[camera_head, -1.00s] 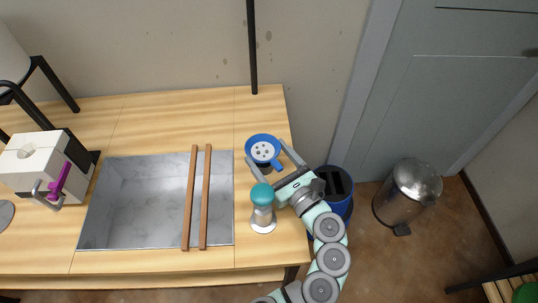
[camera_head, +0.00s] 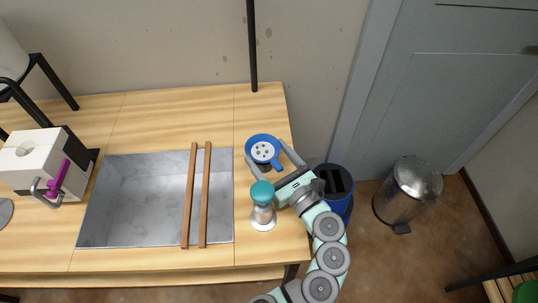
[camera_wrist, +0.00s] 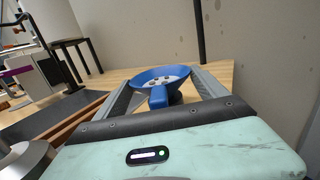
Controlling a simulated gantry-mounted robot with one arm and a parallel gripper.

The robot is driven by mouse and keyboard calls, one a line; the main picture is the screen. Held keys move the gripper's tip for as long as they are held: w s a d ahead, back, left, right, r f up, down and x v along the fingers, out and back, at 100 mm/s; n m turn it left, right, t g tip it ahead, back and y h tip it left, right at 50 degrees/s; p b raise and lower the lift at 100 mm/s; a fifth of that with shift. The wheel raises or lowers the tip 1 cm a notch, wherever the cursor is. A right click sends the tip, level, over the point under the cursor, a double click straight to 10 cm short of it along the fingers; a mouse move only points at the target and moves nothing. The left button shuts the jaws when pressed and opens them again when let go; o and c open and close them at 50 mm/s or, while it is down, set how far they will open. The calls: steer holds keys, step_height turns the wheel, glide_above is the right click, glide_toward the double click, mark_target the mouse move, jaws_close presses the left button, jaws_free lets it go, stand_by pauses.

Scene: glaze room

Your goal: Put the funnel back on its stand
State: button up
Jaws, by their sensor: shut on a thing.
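The funnel (camera_head: 250,147) is a blue bowl with a white disc with several dark holes inside. It sits between the fingertips of my gripper (camera_head: 264,152) at the right end of the table. In the wrist view the fingers flank the funnel (camera_wrist: 147,77), with its blue handle toward the palm. My gripper is shut on it. Its underside is hidden, so I cannot tell whether it touches anything below. I cannot make out a stand for certain. A teal-topped piece with a round metal base (camera_head: 262,222) stands just left of my gripper.
A metal sink basin (camera_head: 135,200) lies left, with two wooden bars (camera_head: 206,190) across it. A white block device with a purple lever (camera_head: 58,180) stands at the far left. A thin black post (camera_head: 252,50) rises behind. A blue bin (camera_head: 340,210) and metal bin (camera_head: 408,190) stand right.

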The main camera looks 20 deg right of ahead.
steer(key=o, duration=1.5)
steer(key=shift+c, duration=0.2)
step_height(320, 180, up, 20)
steer(key=p, duration=0.7)
steer(key=shift+p, duration=0.3)
